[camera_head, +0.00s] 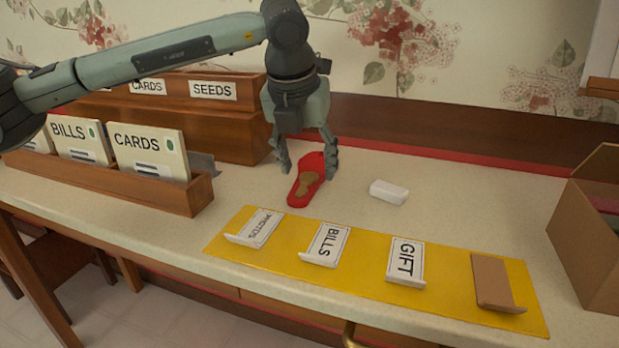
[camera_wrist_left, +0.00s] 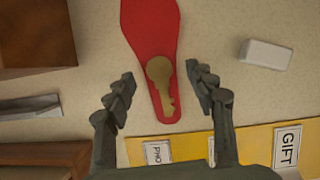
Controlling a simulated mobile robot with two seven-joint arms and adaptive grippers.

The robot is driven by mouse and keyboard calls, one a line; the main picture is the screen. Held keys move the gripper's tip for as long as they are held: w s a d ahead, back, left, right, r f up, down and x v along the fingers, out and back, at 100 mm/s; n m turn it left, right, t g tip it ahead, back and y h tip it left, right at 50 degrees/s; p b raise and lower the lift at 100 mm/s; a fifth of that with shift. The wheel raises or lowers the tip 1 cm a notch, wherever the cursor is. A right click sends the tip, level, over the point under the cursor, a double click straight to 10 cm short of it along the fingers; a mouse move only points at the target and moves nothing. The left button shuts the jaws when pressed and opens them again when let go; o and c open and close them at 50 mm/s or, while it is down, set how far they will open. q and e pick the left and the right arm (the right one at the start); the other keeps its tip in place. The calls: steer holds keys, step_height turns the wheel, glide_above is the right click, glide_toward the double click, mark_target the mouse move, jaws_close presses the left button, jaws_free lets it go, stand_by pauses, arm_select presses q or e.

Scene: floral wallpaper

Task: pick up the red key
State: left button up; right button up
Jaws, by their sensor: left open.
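A red, sole-shaped piece (camera_head: 318,165) lies on the pale counter, with a brass-coloured key shape (camera_head: 304,184) on its face. My right gripper is not in view.
A white block (camera_head: 389,192) lies right of the red piece. A yellow mat (camera_head: 375,270) in front holds labelled card stands and a brown one. Wooden letter racks (camera_head: 110,180) stand at the left. A cardboard box (camera_head: 580,235) is at the right edge.

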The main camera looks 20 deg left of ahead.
arm_select(q)
steer(key=shift+x, duration=1)
steer(key=shift+w+a+r, duration=0.1)
steer(key=shift+c, duration=0.3)
steer(key=c, duration=1.1)
steer(key=shift+r, duration=0.1)
